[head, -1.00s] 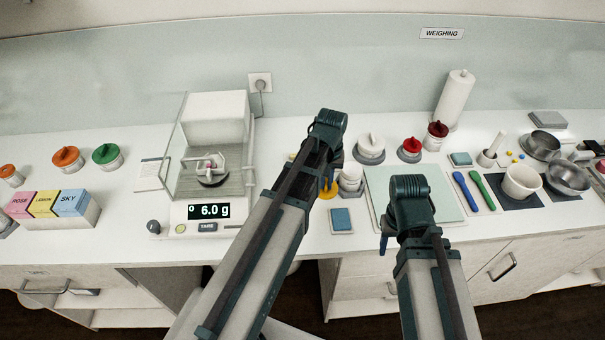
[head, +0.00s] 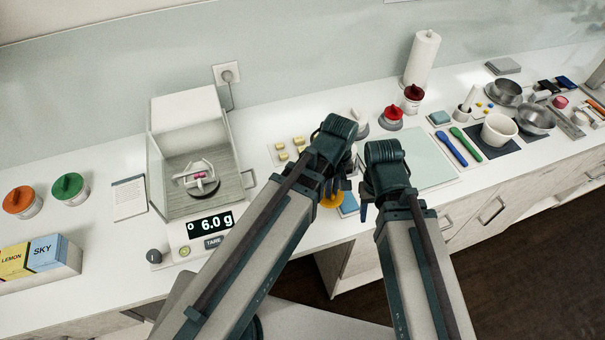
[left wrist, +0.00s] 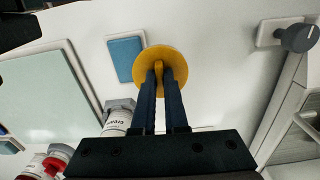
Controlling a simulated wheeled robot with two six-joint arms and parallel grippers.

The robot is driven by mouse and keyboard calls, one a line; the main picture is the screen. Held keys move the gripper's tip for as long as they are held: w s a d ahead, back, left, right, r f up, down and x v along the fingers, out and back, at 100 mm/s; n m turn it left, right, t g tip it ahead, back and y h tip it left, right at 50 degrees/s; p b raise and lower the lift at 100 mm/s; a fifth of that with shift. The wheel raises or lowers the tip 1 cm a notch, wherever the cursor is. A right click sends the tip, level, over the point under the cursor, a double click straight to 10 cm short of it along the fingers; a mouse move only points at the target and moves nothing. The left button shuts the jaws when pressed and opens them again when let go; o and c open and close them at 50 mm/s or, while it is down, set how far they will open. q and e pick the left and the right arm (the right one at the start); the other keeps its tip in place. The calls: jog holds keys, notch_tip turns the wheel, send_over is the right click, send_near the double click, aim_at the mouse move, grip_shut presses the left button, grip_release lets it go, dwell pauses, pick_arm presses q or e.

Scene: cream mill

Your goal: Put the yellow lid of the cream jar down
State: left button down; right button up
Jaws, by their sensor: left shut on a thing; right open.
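The yellow lid (head: 329,200) is held in my left gripper (head: 331,190), low over the counter in front of the blue pad. In the left wrist view, the lid (left wrist: 178,60) is a round disc whose upright grip is pinched between the fingers (left wrist: 164,78). I cannot tell whether it touches the counter. A white jar with a partly readable cream label (left wrist: 117,120) stands beside the gripper in that view. In the head view the arms hide that area. My right gripper (head: 367,203) is open, to the right of the left one, with its fingers mostly hidden.
A blue pad (head: 349,204) lies close by the lid. Behind the right gripper is a pale green mat (head: 425,160). A scale in a glass case reads 6.0 g (head: 210,224) at left.

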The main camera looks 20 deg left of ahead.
pick_arm(q)
jog(key=shift+s+d, duration=0.6)
jog(key=shift+s, duration=0.2)
jog(key=w+a, duration=0.3)
jog(key=w+a+f+b, duration=0.1)
jog(key=w+a, duration=0.2)
jog(key=a, duration=0.1)
jog(key=w+a, duration=0.3)
jog(key=w, duration=0.1)
jog(key=shift+w+a+f, duration=0.1)
jog(key=shift+a+f, duration=0.15)
jog(key=shift+a, duration=0.1)
pick_arm(e)
jog(key=shift+f, duration=0.7)
pick_arm(q)
jog(key=shift+w+a, duration=0.25)
jog(key=shift+w, duration=0.05)
jog(key=f+b, duration=0.1)
jog(key=b, duration=0.1)
jog(key=f+b, duration=0.2)
jog(key=shift+w+a+f, duration=0.15)
jog(key=shift+a+f, duration=0.05)
jog(key=shift+f, duration=0.1)
pick_arm(e)
notch_tip(320, 180, down, 4)
jog(key=shift+r, duration=0.15)
